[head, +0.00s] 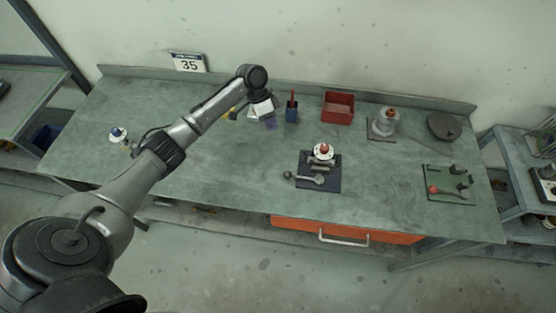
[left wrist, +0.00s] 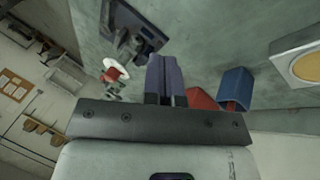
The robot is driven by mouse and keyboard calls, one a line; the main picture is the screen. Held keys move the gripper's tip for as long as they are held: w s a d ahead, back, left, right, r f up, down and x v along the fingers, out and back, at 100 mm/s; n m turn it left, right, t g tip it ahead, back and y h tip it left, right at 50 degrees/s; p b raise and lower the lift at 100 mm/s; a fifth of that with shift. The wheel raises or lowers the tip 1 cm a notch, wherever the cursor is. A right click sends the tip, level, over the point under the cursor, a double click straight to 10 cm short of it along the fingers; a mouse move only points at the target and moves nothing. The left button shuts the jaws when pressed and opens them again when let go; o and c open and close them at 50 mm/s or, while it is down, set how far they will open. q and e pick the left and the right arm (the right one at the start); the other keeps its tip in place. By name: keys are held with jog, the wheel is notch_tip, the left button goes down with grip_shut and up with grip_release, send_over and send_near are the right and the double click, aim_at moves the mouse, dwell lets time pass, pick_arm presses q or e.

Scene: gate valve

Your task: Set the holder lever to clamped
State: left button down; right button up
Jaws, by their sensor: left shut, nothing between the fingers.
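A dark plate (head: 333,184) at the middle of the bench carries a fixture with a white-and-red round top (head: 323,150) and a grey lever (head: 307,178) with a dark ball knob (head: 287,174) at its left end. A second plate (head: 434,175) at the right carries a red-knobbed lever (head: 434,189) and several dark posts. I cannot tell for sure which is the holder lever, or its setting. My left gripper (head: 271,124) is shut and empty above the bench, behind and left of the middle fixture. Its fingers also show in the left wrist view (left wrist: 166,78).
A blue cup (head: 291,114) and red bin (head: 338,107) stand close right of my left gripper. A grey flanged part (head: 384,122) and dark disc (head: 444,126) are at the back right. A small blue-topped item (head: 118,134) is at the left. The bench front is mostly clear.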

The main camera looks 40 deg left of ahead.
aim_at(304, 177)
pick_arm(q)
jog(key=m, duration=0.1)
jog(key=d+m, duration=0.1)
jog(key=m+h, duration=0.1)
jog(key=shift+s+d+r, duration=0.15)
jog(key=shift+s+r, duration=0.15)
jog(key=shift+r, duration=0.05)
jog(key=x, duration=0.9)
jog(key=shift+s+d+f, duration=0.15)
jog(key=shift+d+f, duration=0.1)
jog(key=shift+d, duration=0.05)
jog(key=shift+s+d+f+p, duration=0.2)
jog(key=shift+s+d+p, duration=0.1)
jog(key=shift+s+d, duration=0.2)
jog(key=shift+s+d+f+p, duration=0.2)
jog(key=shift+s+d+p, duration=0.1)
jog(key=shift+s+d, duration=0.2)
jog(key=shift+s+d+f, duration=0.1)
jog(key=shift+s+d, duration=0.2)
jog(key=shift+d, duration=0.15)
